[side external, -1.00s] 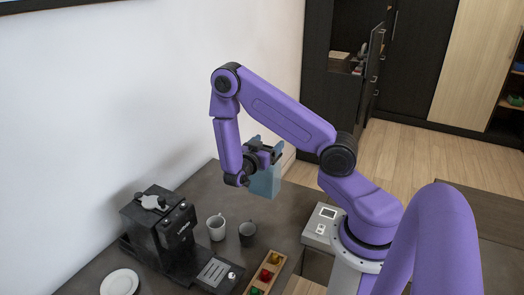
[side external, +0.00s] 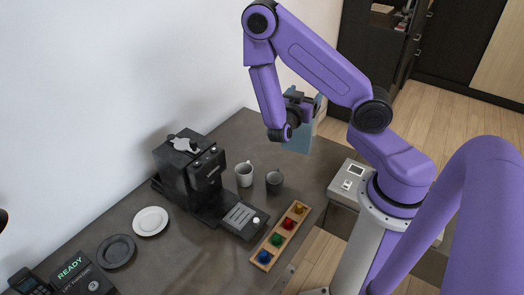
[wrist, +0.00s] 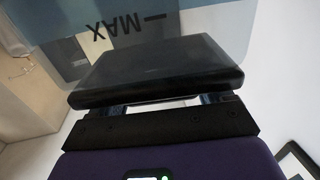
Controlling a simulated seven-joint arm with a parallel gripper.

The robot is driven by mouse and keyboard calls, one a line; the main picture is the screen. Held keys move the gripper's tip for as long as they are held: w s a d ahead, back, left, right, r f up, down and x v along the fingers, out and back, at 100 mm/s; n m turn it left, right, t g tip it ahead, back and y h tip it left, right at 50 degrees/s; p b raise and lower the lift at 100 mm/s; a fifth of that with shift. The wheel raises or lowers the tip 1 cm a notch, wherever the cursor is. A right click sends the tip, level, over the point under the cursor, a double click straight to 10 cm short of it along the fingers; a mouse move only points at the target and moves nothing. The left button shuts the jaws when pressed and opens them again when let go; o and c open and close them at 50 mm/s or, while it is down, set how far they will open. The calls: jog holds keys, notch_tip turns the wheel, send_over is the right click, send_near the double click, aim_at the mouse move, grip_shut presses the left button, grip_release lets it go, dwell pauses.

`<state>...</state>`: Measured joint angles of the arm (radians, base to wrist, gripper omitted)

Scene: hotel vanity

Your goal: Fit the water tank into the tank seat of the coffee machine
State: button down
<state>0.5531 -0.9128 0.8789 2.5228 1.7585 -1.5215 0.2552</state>
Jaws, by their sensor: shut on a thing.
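The water tank (side external: 300,137) is a translucent blue container held in the air above the far right part of the counter. In the wrist view the tank (wrist: 215,25) fills the upper part, with an upside-down "MAX" mark on its wall. My gripper (side external: 298,103) is shut on the tank's upper part; the contact is partly hidden by the fingers. The black coffee machine (side external: 188,170) stands on the counter against the wall, left of and apart from the tank. I cannot make out its tank seat clearly.
A white cup (side external: 244,174) and a dark cup (side external: 274,182) stand right of the machine. A wooden tray (side external: 272,246) holds several coloured capsules. A white plate (side external: 150,221), a dark plate (side external: 116,251) and a "READY" display (side external: 75,272) are at left. The far counter is clear.

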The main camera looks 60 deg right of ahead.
jog(key=w+a+r+n+t+y, duration=0.1)
jog(key=w+a+n+t+y, duration=0.15)
jog(key=w+n+t, duration=0.35)
jog(key=w+a+r+n+t+y, duration=0.1)
jog(key=w+n+t+y, duration=0.1)
jog(key=w+t+y, duration=0.4)
jog(key=w+a+r+n+t+y, duration=0.3)
jog(key=w+a+r+n+y, duration=0.4)
jog(key=a+r+n+y, duration=0.15)
jog(key=d+f, duration=0.7)
jog(key=d, duration=0.3)
jog(key=d+f, duration=0.8)
jog(key=d, duration=0.2)
notch_tip(320, 180, down, 7)
jog(key=shift+s+d+f+y, duration=0.2)
jog(key=shift+y, duration=0.2)
jog(key=shift+f, duration=0.15)
grip_release()
